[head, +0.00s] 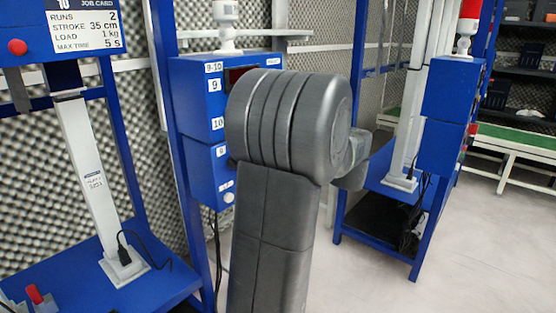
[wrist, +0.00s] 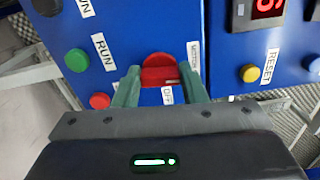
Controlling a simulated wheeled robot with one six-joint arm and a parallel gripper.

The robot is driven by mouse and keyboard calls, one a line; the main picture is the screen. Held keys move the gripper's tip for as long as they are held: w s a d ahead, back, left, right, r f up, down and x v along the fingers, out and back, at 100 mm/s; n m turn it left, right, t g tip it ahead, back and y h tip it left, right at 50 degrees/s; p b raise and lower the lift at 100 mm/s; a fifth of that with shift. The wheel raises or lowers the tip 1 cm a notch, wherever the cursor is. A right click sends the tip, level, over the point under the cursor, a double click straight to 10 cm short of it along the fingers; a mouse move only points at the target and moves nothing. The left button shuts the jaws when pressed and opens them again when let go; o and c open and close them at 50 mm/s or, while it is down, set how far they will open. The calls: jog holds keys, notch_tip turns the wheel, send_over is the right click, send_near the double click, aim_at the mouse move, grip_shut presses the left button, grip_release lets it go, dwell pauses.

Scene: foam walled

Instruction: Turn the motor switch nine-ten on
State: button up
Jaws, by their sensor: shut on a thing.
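The motor switch (wrist: 160,68) is a red rotary knob on a blue panel in the wrist view. A MOTOR label stands right of it and an OFF label, partly covered, below it. My gripper (wrist: 160,84) has one green finger on each side of the knob and is shut on it. I cannot tell for sure which way the knob points. In the head view the blue control box (head: 201,100) carries the labels 9-10, 9 and 10. My own arm covers its right part, and my gripper is hidden there.
On the panel are a green button (wrist: 76,60) by a RUN label, a red button (wrist: 99,101), a yellow button (wrist: 250,73) by a RESET label and a red digit display (wrist: 268,8). A blue bench (head: 110,285) stands left. Open floor (head: 450,240) lies right.

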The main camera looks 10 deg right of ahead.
jog(key=shift+f+n+b, duration=0.1)
jog(key=shift+n+b, duration=0.4)
jog(key=shift+n, duration=0.1)
jog(key=o, duration=1)
jog(key=shift+s+d, duration=0.1)
jog(key=p+v, duration=0.3)
jog(key=v, duration=1)
jog(key=shift+s+d, duration=0.15)
jog(key=shift+s, duration=0.1)
jog(key=shift+w, duration=0.1)
